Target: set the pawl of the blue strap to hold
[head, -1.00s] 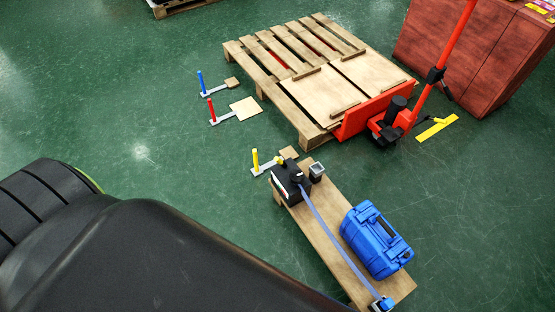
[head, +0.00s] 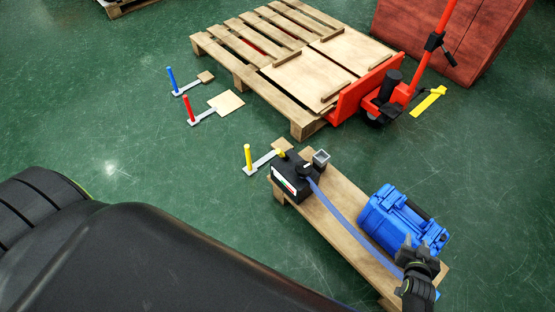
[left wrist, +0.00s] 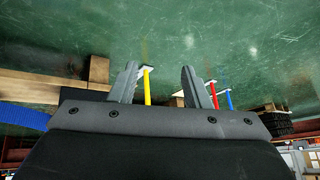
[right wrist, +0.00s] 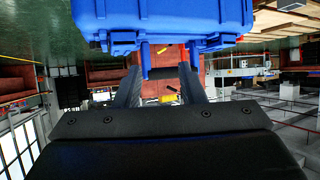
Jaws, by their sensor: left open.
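The blue strap (head: 345,222) runs along a wooden plank (head: 325,211) from a black box (head: 293,179) to the plank's near end. The blue ratchet seen there earlier is now mostly hidden behind my right gripper (head: 424,250), so its pawl cannot be made out. That gripper is over the near end, close to a blue case (head: 403,220). In the right wrist view its fingers (right wrist: 160,88) are apart, with the case above them. My left gripper (left wrist: 158,85) is open and empty in the left wrist view; the head view does not show it.
Yellow (head: 248,158), red (head: 190,110) and blue (head: 172,80) posts stand on the green floor. A wooden pallet (head: 248,80) with a red pallet jack (head: 400,95) is behind. A grey square cup (head: 321,159) stands beside the black box.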

